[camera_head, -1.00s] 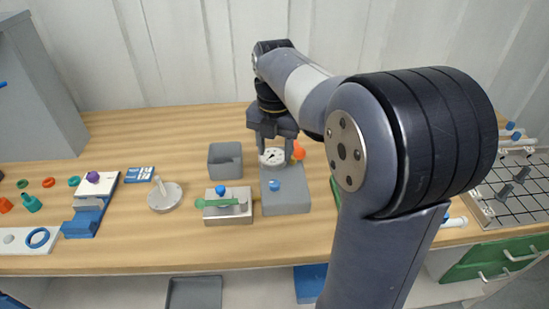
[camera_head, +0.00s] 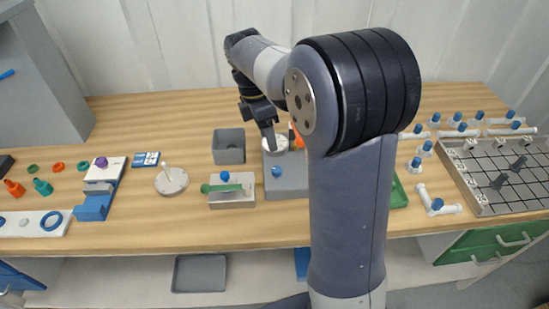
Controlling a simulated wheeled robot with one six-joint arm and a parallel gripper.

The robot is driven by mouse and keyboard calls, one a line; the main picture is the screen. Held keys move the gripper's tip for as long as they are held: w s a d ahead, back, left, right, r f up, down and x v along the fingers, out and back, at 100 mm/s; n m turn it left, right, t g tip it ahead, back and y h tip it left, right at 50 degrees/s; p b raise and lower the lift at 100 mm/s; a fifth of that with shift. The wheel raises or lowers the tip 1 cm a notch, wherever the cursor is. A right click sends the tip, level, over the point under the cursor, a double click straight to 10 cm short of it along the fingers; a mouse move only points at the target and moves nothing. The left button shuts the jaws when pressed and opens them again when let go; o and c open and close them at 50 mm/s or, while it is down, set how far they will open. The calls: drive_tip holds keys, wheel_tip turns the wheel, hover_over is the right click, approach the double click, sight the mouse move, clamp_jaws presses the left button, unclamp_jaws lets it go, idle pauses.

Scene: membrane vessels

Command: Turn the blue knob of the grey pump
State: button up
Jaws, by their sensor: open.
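The grey pump (camera_head: 288,183) is a grey block on the wooden bench, left of my upright arm link. Its blue knob (camera_head: 276,171) is on the front left part of the block. A round white gauge (camera_head: 281,145) and a bit of orange (camera_head: 298,140) show at its back. My gripper (camera_head: 275,140) is open and points down at the back of the pump, in front of part of the gauge. It is behind the knob in the picture and apart from it. My arm hides the pump's right edge.
A grey open bin (camera_head: 228,156) and a metal block with a green lever and blue cap (camera_head: 231,200) stand close left of the pump. A round base with a peg (camera_head: 171,181) is farther left. White fittings with blue caps (camera_head: 437,203) and a grid tray (camera_head: 478,208) are at right.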

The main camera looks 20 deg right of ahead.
sight(276, 168)
drive_tip(key=f+m+p, duration=0.1)
drive_tip(key=f+m, duration=0.1)
drive_tip(key=f, duration=0.1)
drive_tip(key=s+d+f+m+h+p, duration=0.1)
drive_tip(key=f+m, duration=0.2)
drive_tip(key=f, duration=0.1)
drive_tip(key=f+m+g+p, duration=0.1)
drive_tip(key=f+m, duration=0.2)
drive_tip(key=shift+s+d+f+h, duration=0.15)
drive_tip(key=shift+s+d+h, duration=0.1)
drive_tip(key=shift+h, duration=0.15)
drive_tip(key=c, duration=1)
drive_tip(key=shift+n+t, duration=0.5)
drive_tip(key=shift+n, duration=1)
drive_tip(key=o, duration=1)
drive_tip(key=shift+h, duration=0.3)
